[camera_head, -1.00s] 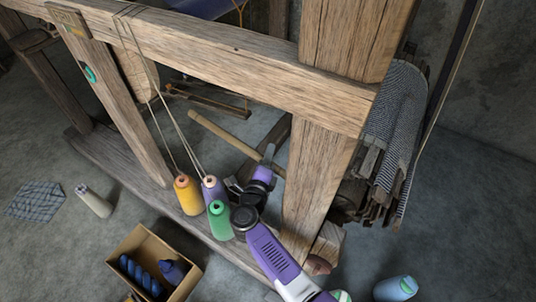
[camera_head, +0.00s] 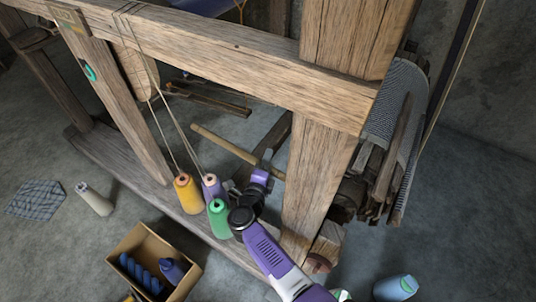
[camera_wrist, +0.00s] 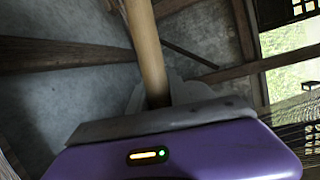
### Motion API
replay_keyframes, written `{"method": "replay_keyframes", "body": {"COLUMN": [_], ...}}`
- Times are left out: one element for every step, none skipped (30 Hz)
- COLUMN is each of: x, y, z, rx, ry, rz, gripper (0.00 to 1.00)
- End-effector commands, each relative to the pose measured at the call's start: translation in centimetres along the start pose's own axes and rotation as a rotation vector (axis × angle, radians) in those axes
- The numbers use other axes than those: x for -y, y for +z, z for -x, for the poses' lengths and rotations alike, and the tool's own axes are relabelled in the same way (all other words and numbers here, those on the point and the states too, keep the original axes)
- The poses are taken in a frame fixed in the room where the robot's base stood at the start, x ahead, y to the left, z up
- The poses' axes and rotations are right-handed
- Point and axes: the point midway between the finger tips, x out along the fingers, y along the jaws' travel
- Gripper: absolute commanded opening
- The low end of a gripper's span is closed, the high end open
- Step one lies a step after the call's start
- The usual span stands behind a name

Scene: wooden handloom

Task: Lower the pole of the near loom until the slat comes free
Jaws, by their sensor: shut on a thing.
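The pole (camera_head: 222,144), a pale round wooden stick, slants down to the right behind the front beam of the near loom. My gripper (camera_head: 266,160) is shut on it near its right end, beside the thick post. In the wrist view the pole (camera_wrist: 145,45) runs up from between the fingers (camera_wrist: 152,105). Several dark slats (camera_head: 402,148) lie against the striped cloth (camera_head: 388,118) on the roll right of the post. I cannot tell which slat is the one named. The pole's join to the roll is hidden behind the post.
Orange (camera_head: 187,195), green (camera_head: 219,220) and purple (camera_head: 211,187) thread cones stand close left of my arm. A cardboard box (camera_head: 193,281) with bottles sits on the floor at front. A blue bottle (camera_head: 396,288) lies at lower right. The thick post (camera_head: 311,175) is close right of my gripper.

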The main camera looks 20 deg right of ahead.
Motion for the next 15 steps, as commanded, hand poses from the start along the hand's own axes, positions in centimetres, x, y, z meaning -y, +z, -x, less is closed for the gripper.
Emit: {"method": "replay_keyframes", "body": {"x": [-0.66,-0.81,-0.97,-1.03,-1.05,-1.05,-1.04,-1.03,-1.02,-1.01,-1.01,-1.01,-1.01,-1.00,-0.99], "y": [-0.08,-0.08,-0.09,-0.10,-0.11,-0.11,-0.11,-0.11,-0.11,-0.11,-0.11,-0.11,-0.11,-0.11,-0.10], "z": [-0.02,-0.05,-0.07,-0.08,-0.08,-0.08,-0.08,-0.08,-0.08,-0.08,-0.08,-0.07,-0.07,-0.08,-0.08], "rx": [-0.004,-0.005,-0.007,-0.007,-0.007,-0.008,-0.007,-0.007,-0.007,-0.007,-0.007,-0.007,-0.007,-0.007,-0.007], "ry": [0.006,0.008,0.009,0.010,0.010,0.010,0.010,0.010,0.010,0.010,0.010,0.010,0.010,0.009,0.009], "rz": [0.015,0.022,0.029,0.032,0.034,0.035,0.035,0.035,0.034,0.034,0.034,0.034,0.034,0.034,0.034], "gripper": [0.00,0.00,0.00,0.00,0.00,0.00,0.00,0.00,0.00,0.00,0.00,0.00,0.27,0.33,0.41]}}
